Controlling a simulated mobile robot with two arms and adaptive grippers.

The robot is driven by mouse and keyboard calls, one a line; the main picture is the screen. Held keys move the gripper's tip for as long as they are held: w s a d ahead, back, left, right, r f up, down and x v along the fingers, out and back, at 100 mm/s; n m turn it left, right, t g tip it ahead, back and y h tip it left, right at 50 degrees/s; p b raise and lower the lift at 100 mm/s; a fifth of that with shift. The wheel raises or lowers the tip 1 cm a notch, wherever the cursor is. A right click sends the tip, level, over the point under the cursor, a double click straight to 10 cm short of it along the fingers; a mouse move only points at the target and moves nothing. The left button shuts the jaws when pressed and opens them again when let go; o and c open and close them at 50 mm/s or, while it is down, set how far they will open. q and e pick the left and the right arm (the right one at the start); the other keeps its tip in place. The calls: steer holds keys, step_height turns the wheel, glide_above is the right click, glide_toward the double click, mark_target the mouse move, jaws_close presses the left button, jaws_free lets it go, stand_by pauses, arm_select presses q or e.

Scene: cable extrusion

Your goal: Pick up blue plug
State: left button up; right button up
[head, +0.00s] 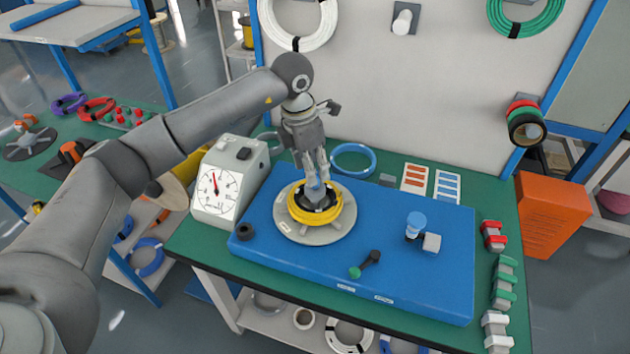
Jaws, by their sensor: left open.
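My left gripper (314,172) points down over the middle of the round grey plate (338,226) on the blue board (290,258). Its fingers are open, on either side of a small light-blue piece (314,187) at the top of the dark hub inside a yellow cable coil (312,219). The fingers partly hide this piece, and I cannot tell whether they touch it. Another blue cylindrical piece (415,221), with a lighter blue top, stands upright on the right part of the board. I cannot tell which of the two is the blue plug. My right gripper is not in view.
A dial gauge box (226,185) stands left of the board. A white block (431,242), a dark handle with a green end (366,265) and a black ring (245,231) are on the board. A blue coil (353,160) lies behind.

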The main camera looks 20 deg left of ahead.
arm_select(q)
steer(key=shift+w+d+f+p, duration=0.1)
steer(key=shift+d+f+p, duration=0.1)
steer(key=shift+f, duration=0.75)
steer(key=shift+w+d+f+p, duration=0.1)
steer(key=shift+f+p, duration=0.1)
steer(key=shift+f, duration=0.75)
steer(key=c, duration=0.9)
